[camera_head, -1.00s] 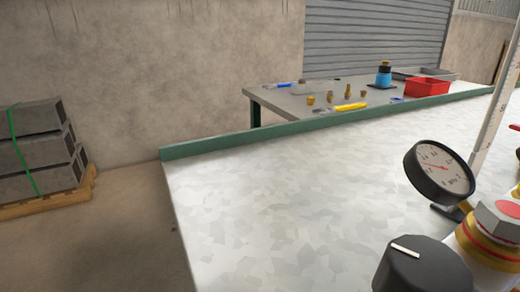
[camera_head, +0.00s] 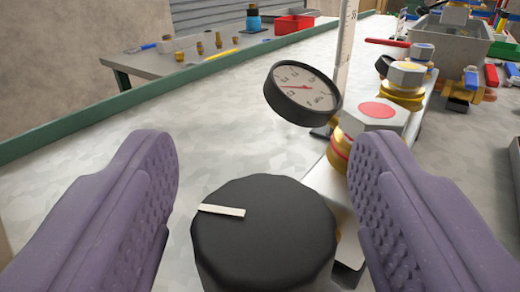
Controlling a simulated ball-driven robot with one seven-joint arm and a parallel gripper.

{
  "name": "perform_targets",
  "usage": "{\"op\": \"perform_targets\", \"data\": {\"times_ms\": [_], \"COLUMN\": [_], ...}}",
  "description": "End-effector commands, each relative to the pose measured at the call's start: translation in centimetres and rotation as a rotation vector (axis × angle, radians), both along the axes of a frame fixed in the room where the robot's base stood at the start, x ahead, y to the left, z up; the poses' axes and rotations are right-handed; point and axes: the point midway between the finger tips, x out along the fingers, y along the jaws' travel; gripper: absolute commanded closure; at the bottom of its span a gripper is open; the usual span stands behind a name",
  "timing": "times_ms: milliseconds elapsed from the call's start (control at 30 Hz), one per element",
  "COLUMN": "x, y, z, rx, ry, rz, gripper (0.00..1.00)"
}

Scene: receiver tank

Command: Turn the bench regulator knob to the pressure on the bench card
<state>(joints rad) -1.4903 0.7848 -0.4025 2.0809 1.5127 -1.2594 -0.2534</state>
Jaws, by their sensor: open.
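The black regulator knob (camera_head: 265,245) is in the lower middle, with a white pointer bar (camera_head: 221,210) on its top toward the left. My gripper (camera_head: 262,175) is open, its two purple ridged fingers on either side of the knob in the picture. Gaps show between knob and fingers; no contact is visible. The round black-rimmed gauge (camera_head: 303,93) stands behind the knob, tilted, with a white face and a red needle pointing left. Its numbers are too small to read surely. I see no bench card that I can identify.
A brass fitting with a red-topped hex cap (camera_head: 377,112) stands right of the gauge. A grey bin (camera_head: 440,45) and valves with red and blue handles are at the back right. The pale bench top (camera_head: 220,110) is clear left of the gauge.

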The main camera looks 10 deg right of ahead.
Motion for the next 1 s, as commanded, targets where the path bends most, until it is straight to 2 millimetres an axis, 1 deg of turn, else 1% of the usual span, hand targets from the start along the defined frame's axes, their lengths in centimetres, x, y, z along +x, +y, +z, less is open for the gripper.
{"op": "perform_targets", "data": {"times_ms": [100, 133, 167, 200, 267, 300, 333, 367, 467, 567, 733, 800, 1000], "x": [-0.01, -0.01, -0.01, -0.01, -0.02, -0.02, -0.02, -0.02, 0.02, 0.11, 0.05, -0.02, -0.05], "y": [0.0, -0.01, -0.01, -0.01, -0.01, -0.02, -0.01, -0.01, 0.01, 0.08, 0.04, -0.02, -0.02], "z": [0.04, 0.03, 0.03, 0.03, 0.03, 0.02, 0.02, 0.02, 0.18, 0.49, 0.29, 0.17, 0.04], "rx": [0.0, 0.0, 0.0, 0.0, 0.0, 0.0, 0.0, 0.0, 0.001, 0.003, 0.003, 0.002, 0.002], "ry": [0.0, 0.0, 0.0, 0.0, 0.0, 0.0, 0.0, 0.0, -0.001, -0.002, -0.001, 0.0, -0.001], "rz": [0.0, -0.001, -0.001, -0.001, -0.001, -0.001, -0.001, -0.001, -0.021, -0.105, -0.25, -0.274, -0.276], "gripper": [0.34, 0.36, 0.43, 0.52, 0.66, 0.75, 0.82, 0.85, 0.85, 0.85, 0.85, 0.85, 0.85]}}
